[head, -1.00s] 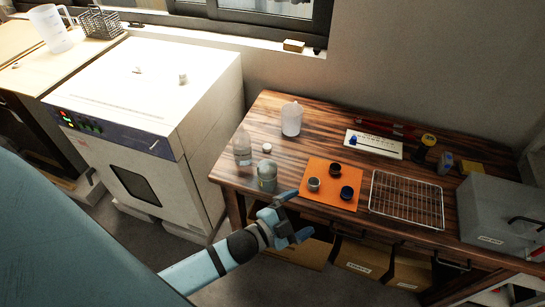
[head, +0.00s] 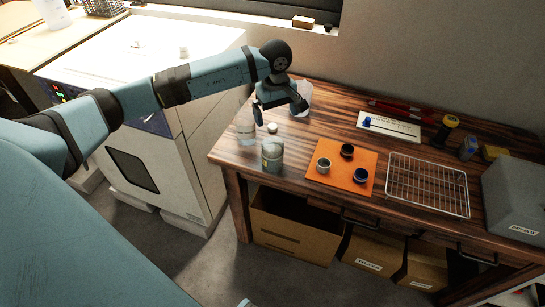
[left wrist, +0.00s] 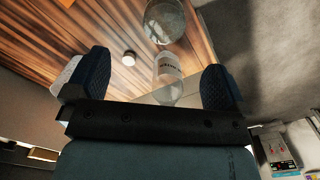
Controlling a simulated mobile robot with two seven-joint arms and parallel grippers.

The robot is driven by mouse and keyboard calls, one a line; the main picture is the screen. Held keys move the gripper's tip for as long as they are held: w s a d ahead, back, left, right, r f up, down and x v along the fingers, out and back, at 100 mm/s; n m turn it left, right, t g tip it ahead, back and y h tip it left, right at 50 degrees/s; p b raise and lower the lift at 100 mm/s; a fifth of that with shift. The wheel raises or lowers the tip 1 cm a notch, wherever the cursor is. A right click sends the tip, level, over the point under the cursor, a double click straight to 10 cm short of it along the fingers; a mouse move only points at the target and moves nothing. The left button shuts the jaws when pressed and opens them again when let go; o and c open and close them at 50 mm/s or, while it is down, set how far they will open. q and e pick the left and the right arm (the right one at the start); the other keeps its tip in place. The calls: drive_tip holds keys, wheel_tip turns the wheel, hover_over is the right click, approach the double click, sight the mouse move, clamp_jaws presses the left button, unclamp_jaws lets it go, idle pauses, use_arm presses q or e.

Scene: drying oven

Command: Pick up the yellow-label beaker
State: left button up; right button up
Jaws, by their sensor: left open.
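A grey glass jar (head: 272,156) stands near the left front of the wooden table, with a small yellowish mark on its side; I cannot read its label. A translucent white beaker (head: 304,97) stands behind, partly covered by my left gripper (head: 281,110). That gripper is open and empty, above the table's left end. A clear bottle (head: 246,131) with a pale label is just left of the jar. In the left wrist view, the labelled bottle (left wrist: 168,66) shows between the open fingers, with a round glass vessel (left wrist: 164,22) beyond. My right gripper is not in view.
An orange mat (head: 332,178) holds three small dark-topped cups. A wire rack (head: 428,185) and a grey box (head: 515,195) lie to the right. The white oven (head: 150,170) stands left of the table. A small white cap (head: 272,128) lies near the bottle.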

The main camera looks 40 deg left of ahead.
sight(273, 143)
use_arm(q)
drive_tip(key=f, duration=0.5)
drive_tip(key=a+f, duration=0.1)
drive_tip(key=f, duration=0.2)
drive_tip(key=shift+w+f, duration=0.1)
drive_tip(key=shift+f, duration=0.1)
wheel_tip(273, 143, down, 5)
drive_tip(key=shift+a+f+p, duration=0.1)
drive_tip(key=shift+p, duration=0.3)
drive_tip(key=shift+s, duration=0.2)
drive_tip(key=shift+c, duration=0.5)
drive_tip(key=c, duration=1)
